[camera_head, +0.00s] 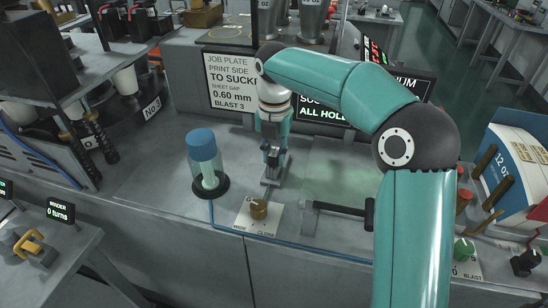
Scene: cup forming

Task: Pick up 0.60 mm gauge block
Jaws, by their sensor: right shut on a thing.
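My right arm comes in from the right, and its gripper (274,162) points down over the grey bench, left of the picture's middle. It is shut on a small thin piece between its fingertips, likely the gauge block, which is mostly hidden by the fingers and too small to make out. A small grey metal base (270,183) is right below the fingertips; I cannot tell whether the held piece touches it. My left gripper is not in view.
A clear cylinder with a blue cap (201,144) stands left of the gripper. A brass knob (258,209) on a marked plate is just in front. A dark-ended bar (340,210) lies to the right. A job plate sign (230,80) reading 0.60 mm stands behind.

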